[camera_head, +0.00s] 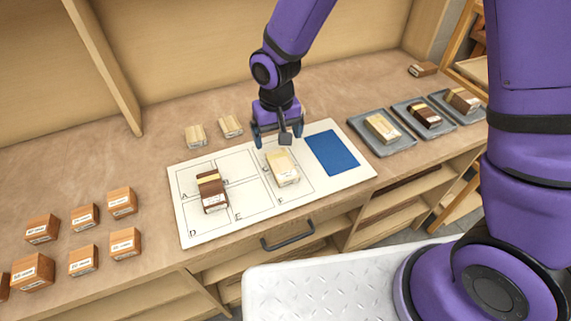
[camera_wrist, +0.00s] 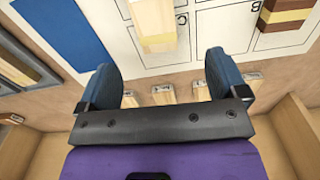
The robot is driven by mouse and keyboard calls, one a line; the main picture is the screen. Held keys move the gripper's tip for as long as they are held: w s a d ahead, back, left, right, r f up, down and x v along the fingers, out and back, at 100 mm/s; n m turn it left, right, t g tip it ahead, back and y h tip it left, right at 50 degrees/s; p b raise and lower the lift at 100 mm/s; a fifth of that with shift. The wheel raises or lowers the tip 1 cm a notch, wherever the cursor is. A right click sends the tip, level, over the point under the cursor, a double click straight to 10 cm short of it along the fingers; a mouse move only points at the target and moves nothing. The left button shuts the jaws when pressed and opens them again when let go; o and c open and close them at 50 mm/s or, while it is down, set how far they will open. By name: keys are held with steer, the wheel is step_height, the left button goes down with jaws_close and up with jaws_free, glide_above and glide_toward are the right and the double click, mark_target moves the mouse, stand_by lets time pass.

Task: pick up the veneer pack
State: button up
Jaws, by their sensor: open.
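Several wood packs are in view, and I cannot tell which one is the veneer pack. A pale pack (camera_head: 282,168) with a label lies on the white lettered board (camera_head: 205,232), near cell F. A dark brown pack with a pale stripe (camera_head: 212,192) lies on the board's left part. My gripper (camera_head: 278,134) is open and empty above the board's back edge, just behind the pale pack. In the wrist view my open gripper (camera_wrist: 163,80) has the pale pack (camera_wrist: 153,24) beyond its fingertips, apart from them. The striped pack (camera_wrist: 284,14) shows at the upper right.
Two small pale blocks (camera_head: 231,126) lie behind the board. Three grey trays (camera_head: 372,143) with packs stand to the right. Several labelled brown blocks (camera_head: 122,201) stand at the left. A blue patch (camera_head: 331,153) on the board's right is bare. A wooden wall closes the back.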

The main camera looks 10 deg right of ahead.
glide_above(282, 164)
steer(key=f, duration=0.4)
steer(key=shift+w+a+f, duration=0.2)
steer(key=shift+a, duration=0.2)
steer(key=f, duration=0.4)
steer(key=shift+s+d+f, duration=0.2)
steer(key=shift+d, duration=0.2)
steer(key=shift+f, duration=0.55)
steer(key=c, duration=1)
